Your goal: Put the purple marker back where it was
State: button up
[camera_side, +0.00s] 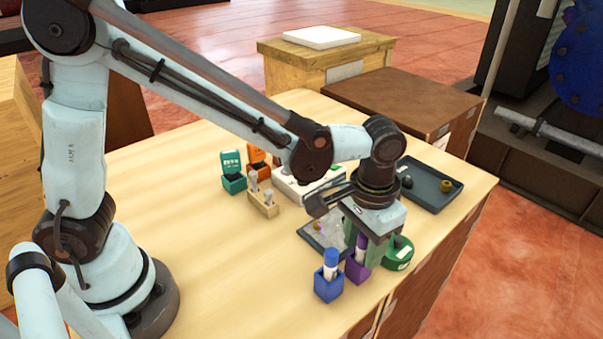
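The purple marker (361,243) stands upright with its lower end in the purple holder (357,270), near the front right of the table. My gripper (363,240) points down over this holder, with its green fingers on either side of the marker. Whether the fingers press on the marker or stand slightly apart from it, I cannot tell. The marker's top is partly hidden by the gripper, and its lower end is hidden inside the holder.
A blue marker stands in a blue holder (328,288) just left. A green round object (398,253) sits close right. Behind are a clear bag on a small tray (307,233), a dark tray (432,186), stamps (233,178) and a wooden block (263,205). The left front table is clear.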

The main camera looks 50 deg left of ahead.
notch_tip(320, 180, up, 12)
jog(key=s+a+f+t, duration=0.1)
jog(key=a+t, duration=0.1)
jog(key=a, duration=0.4)
jog(key=s+a+f+n+t, duration=0.1)
jog(key=s+a+t, duration=0.1)
jog(key=a, duration=0.4)
jog(key=s+a+f+t, duration=0.2)
jog(key=a+t, duration=0.1)
jog(key=a, duration=0.4)
jog(key=shift+s+n, duration=0.15)
jog(key=shift+n, duration=0.25)
dwell(0.8)
